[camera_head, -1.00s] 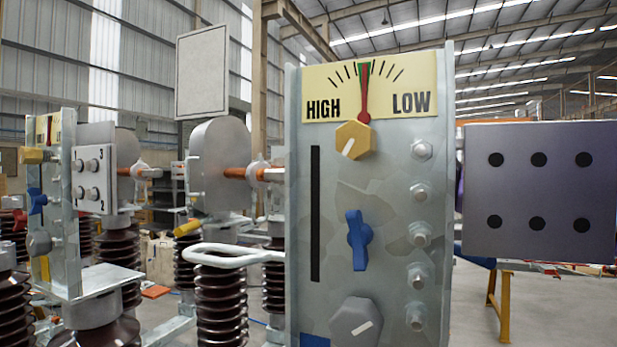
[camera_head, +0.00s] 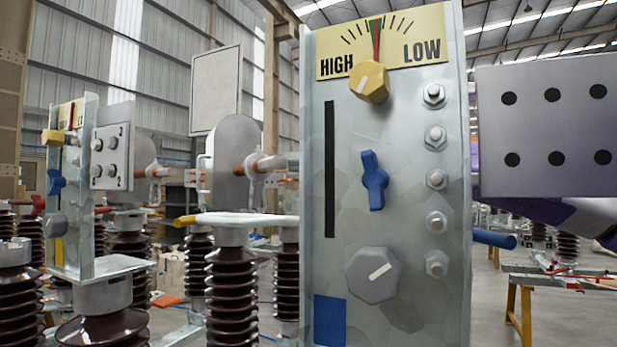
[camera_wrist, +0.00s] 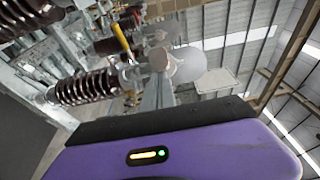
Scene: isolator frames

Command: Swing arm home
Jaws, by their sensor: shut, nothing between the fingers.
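My gripper's fingers show in neither view. In the wrist view a purple casing with a black edge and a small lit indicator, which I take to be mine, fills the bottom. In the head view a purple part shows behind the front isolator frame, at the right. That grey frame (camera_head: 407,240) stands upright close ahead. It has a HIGH/LOW dial (camera_head: 383,40) with the needle near the middle, a yellow knob (camera_head: 370,84), a blue handle (camera_head: 374,180) standing upright and a grey knob (camera_head: 373,275).
A grey plate with dark holes (camera_head: 550,125) sticks out at the right. A second frame (camera_head: 75,190) stands at the left among brown ribbed insulators (camera_head: 232,295). A blue rod (camera_head: 493,238) juts right of the front frame. A yellow trestle (camera_head: 520,310) stands behind, right.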

